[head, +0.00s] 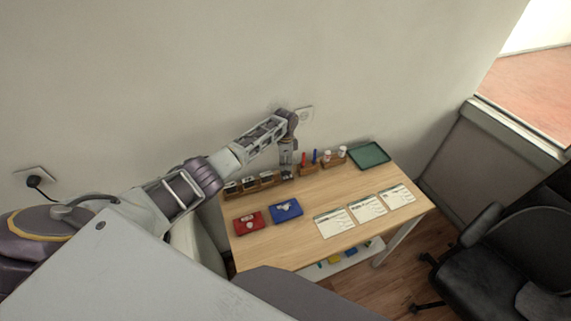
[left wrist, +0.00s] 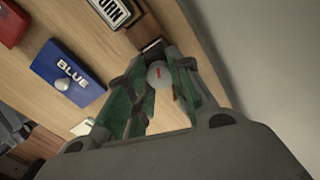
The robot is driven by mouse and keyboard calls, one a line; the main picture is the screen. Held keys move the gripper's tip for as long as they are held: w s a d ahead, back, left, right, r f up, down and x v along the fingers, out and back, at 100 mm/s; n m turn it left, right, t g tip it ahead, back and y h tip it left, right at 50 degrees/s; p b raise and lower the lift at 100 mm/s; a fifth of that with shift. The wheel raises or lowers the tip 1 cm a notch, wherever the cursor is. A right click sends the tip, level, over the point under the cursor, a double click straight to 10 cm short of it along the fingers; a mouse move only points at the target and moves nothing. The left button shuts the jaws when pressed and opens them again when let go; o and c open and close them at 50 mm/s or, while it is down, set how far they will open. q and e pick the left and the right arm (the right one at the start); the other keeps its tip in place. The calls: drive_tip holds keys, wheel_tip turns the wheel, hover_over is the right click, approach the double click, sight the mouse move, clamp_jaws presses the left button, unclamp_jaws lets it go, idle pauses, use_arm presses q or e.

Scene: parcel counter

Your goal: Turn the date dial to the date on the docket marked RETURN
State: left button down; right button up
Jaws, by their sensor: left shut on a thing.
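My left gripper (head: 287,173) points down at the back of the table, at the right end of a row of dark stamps. In the left wrist view its green-lined fingers (left wrist: 158,100) are shut on a round pale grey knob with a red mark, which I take as the date dial (left wrist: 158,72). The date it shows cannot be read. Three dockets lie at the right: the left (head: 334,223), middle (head: 367,208) and right (head: 396,196) one. Their print is too small to read. My right gripper is not in view.
A stamp label ending in "URN" (left wrist: 106,11) is beside the dial. A red pad (head: 250,228) and a blue pad (head: 286,214), marked BLUE, lie in front of the stamps. Pens (head: 309,158) and a green tray (head: 369,154) stand right of my gripper. The wall is close behind.

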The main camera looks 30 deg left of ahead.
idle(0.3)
use_arm(q)
drive_tip(key=c, duration=1.2)
unclamp_jaws()
wheel_tip(320, 180, up, 12)
drive_tip(key=shift+f, duration=0.1)
idle(0.6)
